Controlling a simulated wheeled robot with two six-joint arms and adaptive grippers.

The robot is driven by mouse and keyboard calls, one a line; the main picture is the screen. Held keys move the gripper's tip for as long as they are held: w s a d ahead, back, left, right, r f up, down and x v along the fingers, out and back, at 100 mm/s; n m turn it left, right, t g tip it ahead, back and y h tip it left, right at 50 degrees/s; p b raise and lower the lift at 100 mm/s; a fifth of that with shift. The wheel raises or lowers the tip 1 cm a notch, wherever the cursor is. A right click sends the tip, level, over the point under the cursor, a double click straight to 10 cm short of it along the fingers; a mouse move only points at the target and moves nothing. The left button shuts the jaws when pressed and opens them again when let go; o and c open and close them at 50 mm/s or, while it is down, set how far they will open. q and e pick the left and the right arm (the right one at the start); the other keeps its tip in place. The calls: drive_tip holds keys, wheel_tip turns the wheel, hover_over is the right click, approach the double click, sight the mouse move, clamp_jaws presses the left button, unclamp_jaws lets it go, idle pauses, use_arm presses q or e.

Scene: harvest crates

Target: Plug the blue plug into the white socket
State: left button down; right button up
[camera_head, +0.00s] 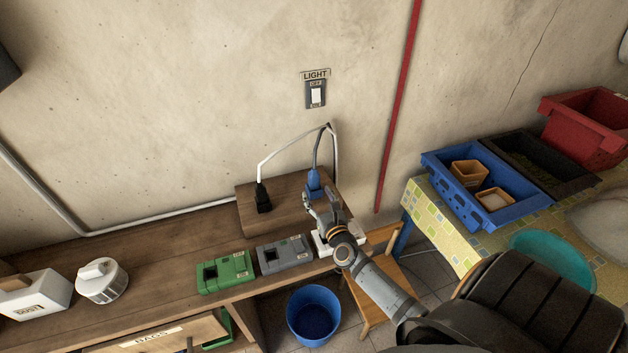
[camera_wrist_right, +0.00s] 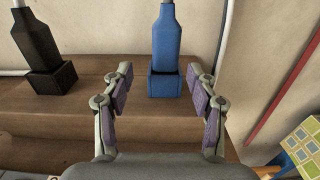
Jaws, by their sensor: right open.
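The blue plug (camera_head: 313,179) stands upright on the raised wooden step, with its cord going up behind it. In the right wrist view the blue plug (camera_wrist_right: 166,38) sits in a square blue holder (camera_wrist_right: 166,82). My right gripper (camera_wrist_right: 160,82) is open, with its fingers on either side of the holder in that view and nothing between them. In the head view my right gripper (camera_head: 320,203) is just in front of the blue plug. The white socket (camera_head: 321,248) lies at the bench's front right, partly hidden under my right wrist. My left gripper is not in view.
A black plug (camera_head: 263,200) stands left of the blue one on the step (camera_head: 285,222). A green socket (camera_head: 226,272) and a grey socket (camera_head: 285,254) lie left of the white one.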

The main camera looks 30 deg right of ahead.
sight(316, 185)
drive_tip(key=shift+w+d+f, duration=0.1)
drive_tip(key=shift+w+f, duration=0.05)
drive_tip(key=shift+w, duration=0.25)
drive_tip(key=shift+w+d+r+p, duration=0.35)
drive_tip(key=shift+w, duration=0.25)
drive_tip(key=shift+w+d+r+p, duration=0.3)
drive_tip(key=shift+w+r, duration=0.05)
drive_tip(key=shift+w, duration=0.2)
drive_tip(key=shift+f+x, duration=0.25)
drive_tip(key=shift+x, duration=0.85)
drive_tip(key=shift+w+f, duration=0.15)
drive_tip(key=shift+w, duration=0.1)
drive_tip(key=shift+s, duration=0.2)
drive_tip(key=c, duration=0.5)
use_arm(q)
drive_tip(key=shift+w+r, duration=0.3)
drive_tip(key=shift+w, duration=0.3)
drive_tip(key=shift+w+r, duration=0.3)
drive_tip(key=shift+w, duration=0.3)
use_arm(e)
clamp_jaws()
